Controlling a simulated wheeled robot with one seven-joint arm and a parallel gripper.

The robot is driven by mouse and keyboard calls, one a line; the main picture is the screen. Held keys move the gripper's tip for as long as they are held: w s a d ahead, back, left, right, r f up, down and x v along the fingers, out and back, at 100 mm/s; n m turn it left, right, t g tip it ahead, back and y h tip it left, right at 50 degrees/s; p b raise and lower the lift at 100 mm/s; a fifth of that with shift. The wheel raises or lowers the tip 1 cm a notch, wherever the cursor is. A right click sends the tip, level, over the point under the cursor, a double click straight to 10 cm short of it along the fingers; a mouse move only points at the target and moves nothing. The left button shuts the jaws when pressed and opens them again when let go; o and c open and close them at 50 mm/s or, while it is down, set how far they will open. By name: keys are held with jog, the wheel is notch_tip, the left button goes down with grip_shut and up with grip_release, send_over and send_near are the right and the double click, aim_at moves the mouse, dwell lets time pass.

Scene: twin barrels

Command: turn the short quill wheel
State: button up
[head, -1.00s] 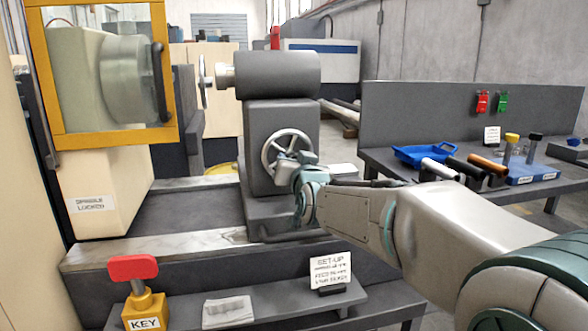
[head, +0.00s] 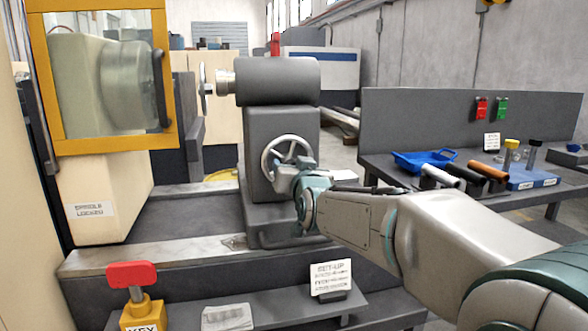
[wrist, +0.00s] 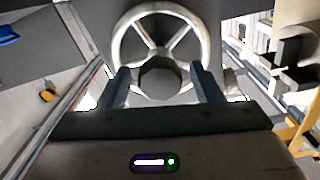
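A silver spoked handwheel (head: 267,157) is on the front of the grey tailstock (head: 277,80). In the wrist view its rim (wrist: 160,8) and spokes surround a dark round hub (wrist: 160,80). My gripper (head: 288,172) is at the wheel's lower middle in the head view and covers part of it. In the wrist view my gripper (wrist: 160,68) is open, one finger on each side of the hub, with gaps visible. Whether a finger touches a spoke or the rim cannot be told.
A thin disc (head: 203,85) is on the quill at left. A red-handled key (head: 132,274) and a set-up sign (head: 330,276) stand on the front shelf. A side bench at right holds a blue tray (head: 408,157) and several handles. A yellow-framed guard (head: 110,143) is at left.

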jog(key=shift+s, duration=0.1)
jog(key=v, duration=1.3)
jog(key=shift+s+p, duration=0.3)
jog(key=shift+p, duration=0.1)
jog(key=shift+d, duration=0.1)
jog(key=s+d+g+h+p, duration=0.2)
jog(key=s+d+g+p, duration=0.5)
jog(key=s+p, duration=0.3)
jog(key=s+d+m+g+h+p, duration=0.1)
jog(key=s+d+g+h+p, duration=0.2)
jog(key=s+d+g+p, duration=0.4)
jog(key=s+r+p, duration=0.1)
jog(key=s+p, duration=0.2)
jog(key=p, duration=0.5)
jog(key=shift+g, duration=0.3)
